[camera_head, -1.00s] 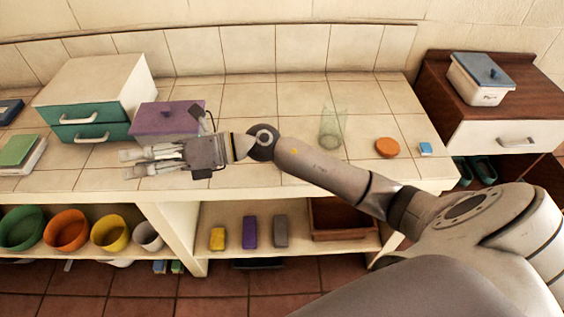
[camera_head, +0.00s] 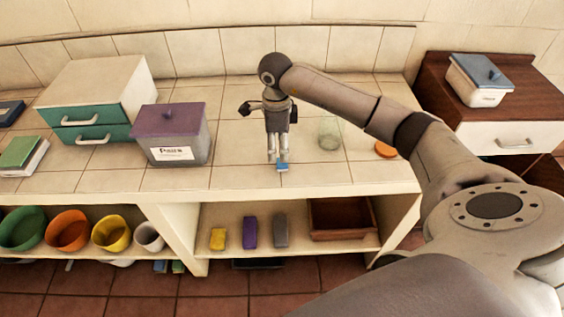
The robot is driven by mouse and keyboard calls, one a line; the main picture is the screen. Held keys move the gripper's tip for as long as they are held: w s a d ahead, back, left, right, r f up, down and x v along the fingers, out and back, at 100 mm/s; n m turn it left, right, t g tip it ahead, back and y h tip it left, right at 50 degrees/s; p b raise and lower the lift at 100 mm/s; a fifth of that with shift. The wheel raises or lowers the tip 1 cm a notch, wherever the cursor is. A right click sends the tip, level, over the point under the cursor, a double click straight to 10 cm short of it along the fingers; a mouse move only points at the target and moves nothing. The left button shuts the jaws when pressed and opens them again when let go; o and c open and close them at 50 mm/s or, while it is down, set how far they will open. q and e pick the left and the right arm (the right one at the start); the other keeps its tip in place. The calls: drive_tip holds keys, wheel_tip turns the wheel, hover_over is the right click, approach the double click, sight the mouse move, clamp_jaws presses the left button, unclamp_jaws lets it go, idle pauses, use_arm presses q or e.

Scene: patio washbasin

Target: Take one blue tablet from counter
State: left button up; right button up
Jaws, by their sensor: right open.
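A small blue tablet (camera_head: 282,168) lies on the tiled counter (camera_head: 235,178) near its front edge. My right gripper (camera_head: 278,161) points down at it, fingers open, with the fingertips right at the tablet's far side in the picture. I cannot tell whether they touch it or how far above it they are. The spot at the counter's right end where another small blue piece lay is hidden behind my right arm. My left gripper is not in view.
A purple-lidded box (camera_head: 178,150) stands left of the gripper. A clear glass (camera_head: 330,134) and a partly hidden orange disc (camera_head: 385,149) are at right. A drawer unit (camera_head: 90,100) is far left. The shelf below holds coloured bowls, blocks and a brown tray (camera_head: 345,235).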

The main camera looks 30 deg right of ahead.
sight(282, 165)
drive_tip(key=shift+f, duration=0.8)
drive_tip(key=shift+f+p, duration=0.3)
drive_tip(key=shift+p, duration=0.1)
wheel_tip(282, 165, down, 4)
drive_tip(key=shift+r+p, duration=0.2)
drive_tip(key=shift+p, duration=0.65)
drive_tip(key=shift+w+f, duration=0.1)
drive_tip(key=shift+f, duration=0.4)
drive_tip(key=c, duration=1)
